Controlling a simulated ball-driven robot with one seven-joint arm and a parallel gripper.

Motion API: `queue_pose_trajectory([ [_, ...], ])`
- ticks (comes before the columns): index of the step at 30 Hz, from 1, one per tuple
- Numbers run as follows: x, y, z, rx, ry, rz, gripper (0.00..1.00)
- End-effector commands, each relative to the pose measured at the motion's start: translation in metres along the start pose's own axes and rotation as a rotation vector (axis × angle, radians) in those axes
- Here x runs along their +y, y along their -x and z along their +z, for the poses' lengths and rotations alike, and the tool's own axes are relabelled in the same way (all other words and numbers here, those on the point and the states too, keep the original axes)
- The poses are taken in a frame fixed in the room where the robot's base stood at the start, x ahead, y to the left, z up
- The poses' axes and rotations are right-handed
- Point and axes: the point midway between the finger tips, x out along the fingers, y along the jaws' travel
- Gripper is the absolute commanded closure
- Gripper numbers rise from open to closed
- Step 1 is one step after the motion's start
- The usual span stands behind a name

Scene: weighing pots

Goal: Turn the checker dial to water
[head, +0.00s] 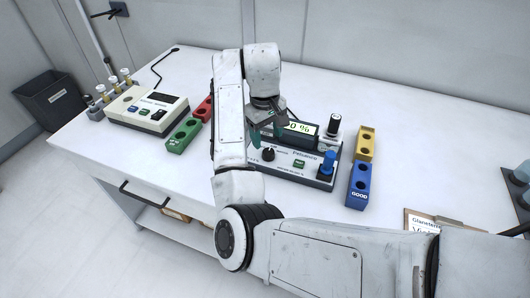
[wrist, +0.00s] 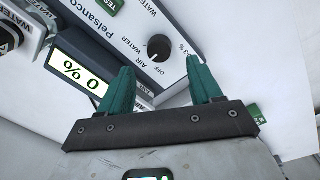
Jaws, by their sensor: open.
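The checker (head: 302,174) is a grey-white box marked Pelsanco on the bench, with a lit display (head: 299,128) that seems to read 0 %. Its black round dial (head: 268,154) sits at the front left of the panel. In the wrist view the dial (wrist: 159,48) has OFF, AIR, WATER and 3 % printed around it, and its pale mark seems to point towards OFF. My gripper (head: 267,137) is above the checker's left part. In the wrist view my gripper (wrist: 163,80) is open and empty, its two green fingers apart, with the dial beyond the gap and apparently untouched.
A blue knob (head: 328,163) and a black-topped pot (head: 333,130) stand at the checker's right. Yellow (head: 366,143) and blue (head: 358,186) blocks lie beyond. Green (head: 183,136) and red blocks and a second instrument (head: 147,109) are left.

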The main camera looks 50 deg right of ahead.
Motion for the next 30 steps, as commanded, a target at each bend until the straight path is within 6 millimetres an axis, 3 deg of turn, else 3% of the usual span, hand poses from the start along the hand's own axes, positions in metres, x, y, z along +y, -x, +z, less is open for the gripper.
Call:
queue_pose_trajectory([
  [1,0.000,-0.015,0.001,-0.004,0.000,0.002,0.36],
  [12,-0.001,-0.059,0.000,-0.001,-0.001,-0.001,0.36],
  [23,-0.001,-0.064,0.000,0.000,-0.001,0.000,0.36],
  [30,-0.001,-0.064,0.000,0.000,-0.001,0.000,0.57],
])
